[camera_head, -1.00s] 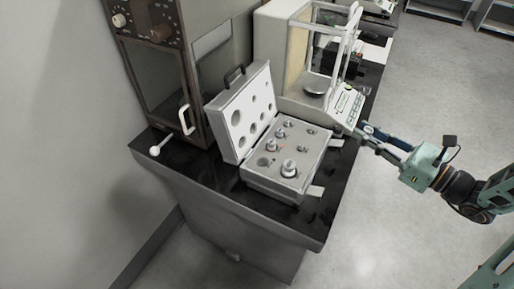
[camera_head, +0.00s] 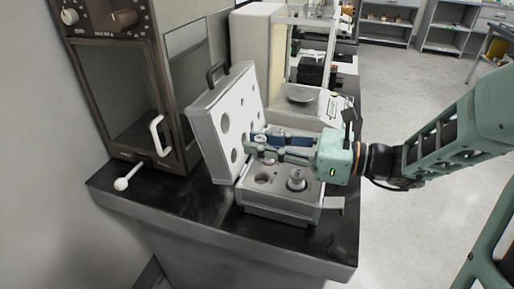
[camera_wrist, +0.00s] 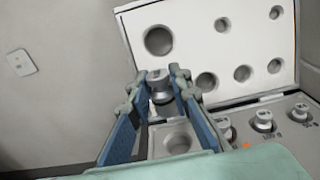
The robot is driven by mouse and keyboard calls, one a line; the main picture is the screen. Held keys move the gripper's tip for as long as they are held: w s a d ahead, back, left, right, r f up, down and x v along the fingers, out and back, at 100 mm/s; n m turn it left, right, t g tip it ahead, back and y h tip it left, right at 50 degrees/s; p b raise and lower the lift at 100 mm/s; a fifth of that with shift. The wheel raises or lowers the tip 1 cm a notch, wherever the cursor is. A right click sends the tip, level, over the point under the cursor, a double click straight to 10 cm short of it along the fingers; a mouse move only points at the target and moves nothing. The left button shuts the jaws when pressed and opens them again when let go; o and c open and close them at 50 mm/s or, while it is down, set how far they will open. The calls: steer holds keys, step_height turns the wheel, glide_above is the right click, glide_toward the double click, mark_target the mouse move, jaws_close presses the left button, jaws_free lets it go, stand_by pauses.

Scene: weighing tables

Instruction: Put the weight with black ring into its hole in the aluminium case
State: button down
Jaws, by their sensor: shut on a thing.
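My gripper (camera_head: 256,146) reaches in from the right, over the back part of the open aluminium case (camera_head: 280,212). In the wrist view its two blue-padded fingers (camera_wrist: 160,92) are shut on a metal weight (camera_wrist: 160,80) with a knob on top and a dark band around its lower part. The weight is upright at the fingertips, in front of the case's lid (camera_wrist: 207,45). An empty recess (camera_wrist: 177,140) in the case shows between the fingers, nearer the camera. In the head view the fingers mostly hide the held weight.
A large weight (camera_head: 297,180) stands in the case beside an empty round hole (camera_head: 262,178). Several other weights, one of them here (camera_wrist: 263,120), sit in a row at the right. A balance (camera_head: 300,97) stands behind, and a brown cabinet (camera_head: 125,85) stands left.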

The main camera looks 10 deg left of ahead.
steer(key=shift+f+b, duration=2.55)
steer(key=shift+d+r+p, duration=0.1)
steer(key=shift+p, duration=0.6)
steer(key=c, duration=1.7)
jaws_free()
